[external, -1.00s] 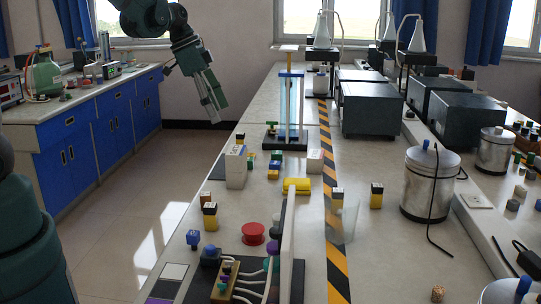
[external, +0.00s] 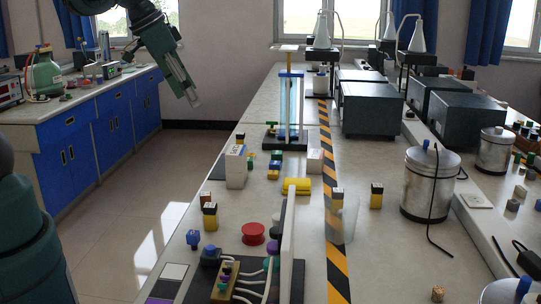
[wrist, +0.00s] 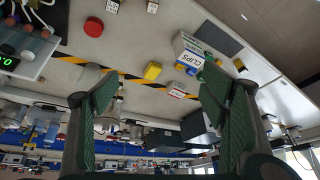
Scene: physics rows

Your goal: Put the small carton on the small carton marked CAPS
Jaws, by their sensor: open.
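A white upright carton (external: 236,168) stands on the left side of the bench. In the wrist view its side reads CLIPS (wrist: 187,56). A smaller white carton (external: 314,162) stands to its right, beyond the yellow block; in the wrist view it carries small red print (wrist: 177,90) that I cannot read. I cannot make out the word CAPS on any carton. My gripper (external: 194,101) hangs in the air left of the bench, above the floor, well away from both cartons. In the wrist view its fingers (wrist: 158,82) are spread wide with nothing between them.
A yellow block (external: 297,186) lies near the cartons. A clear column on a stand (external: 290,105) rises behind them. Black-and-yellow blocks (external: 376,195), a red disc (external: 253,233) and an upright white panel (external: 287,240) stand nearer. A striped tape (external: 334,250) runs along the bench.

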